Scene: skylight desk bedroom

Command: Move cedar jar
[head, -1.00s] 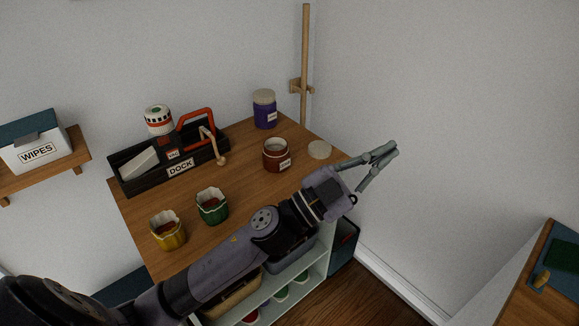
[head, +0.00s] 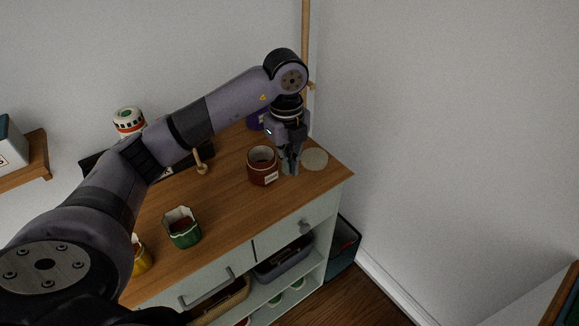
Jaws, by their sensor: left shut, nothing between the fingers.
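A brown-red jar (head: 262,170) stands upright on the wooden top of the cabinet (head: 225,195). Its top looks open, and its small white label, too small to read surely, faces the front right; I take it as the cedar jar. My left gripper (head: 289,170) points down just right of the jar, with its fingers shut and empty. I cannot tell whether the fingers touch the jar. A pale round disc (head: 315,159), like a lid, lies just right of the gripper. My right gripper is out of view.
A purple jar (head: 254,122) is mostly hidden behind my left arm, as is much of the black caddy (head: 97,163). A green cup (head: 182,228) and a partly hidden yellow cup (head: 141,259) stand at the front left. The wooden top between the green cup and the jar is clear.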

